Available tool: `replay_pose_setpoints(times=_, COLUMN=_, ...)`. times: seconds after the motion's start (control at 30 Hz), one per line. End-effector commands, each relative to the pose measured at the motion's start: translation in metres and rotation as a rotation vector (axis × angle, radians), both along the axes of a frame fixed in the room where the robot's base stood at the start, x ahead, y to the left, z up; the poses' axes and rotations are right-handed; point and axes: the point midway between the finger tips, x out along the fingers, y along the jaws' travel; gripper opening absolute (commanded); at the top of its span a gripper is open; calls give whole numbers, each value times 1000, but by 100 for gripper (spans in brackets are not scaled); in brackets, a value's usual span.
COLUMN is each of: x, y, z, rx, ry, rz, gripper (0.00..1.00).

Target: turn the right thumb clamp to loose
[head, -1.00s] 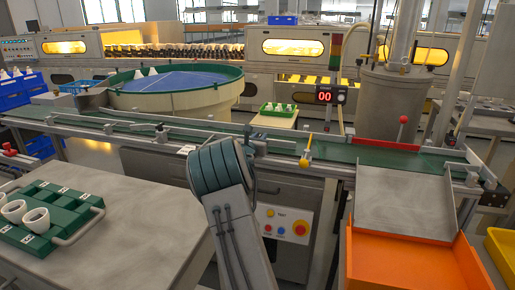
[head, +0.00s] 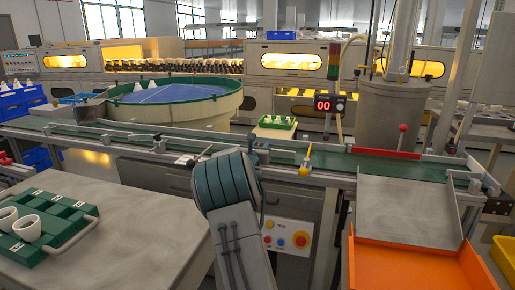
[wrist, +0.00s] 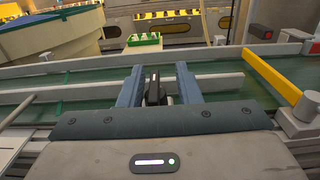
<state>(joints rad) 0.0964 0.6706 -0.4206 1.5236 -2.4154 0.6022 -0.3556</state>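My gripper (wrist: 158,88) shows in the wrist view with two blue-grey fingers apart. A small black upright piece, apparently the right thumb clamp (wrist: 153,89), stands between the fingers, nearer the left one, with a gap to the right finger. It is at the guide rail (wrist: 215,83) above the green belt. In the head view my arm hides most of this spot, and a dark shape shows just beyond it at the rail. Another small dark clamp (head: 160,137) stands farther left on the rail. Which way the right clamp is turned cannot be told.
The green conveyor (head: 330,160) runs across the view. A yellow piece (head: 304,170) sits right of my arm, and shows as a yellow bar in the wrist view (wrist: 272,75). An orange tray (head: 410,270) is at right, a table with a green cup holder (head: 75,205) at left.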

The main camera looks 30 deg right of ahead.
Motion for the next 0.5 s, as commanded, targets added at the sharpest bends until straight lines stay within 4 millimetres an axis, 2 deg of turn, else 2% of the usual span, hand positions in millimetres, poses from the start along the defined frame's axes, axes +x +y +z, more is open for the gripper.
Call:
replay_pose_setpoints(times=0.27, x=1, y=6, z=-1, rx=1, ry=1, rz=7, gripper=31)
replay_pose_setpoints(times=0.5, x=-16, y=26, z=0, rx=3, ry=1, rz=9, gripper=31)
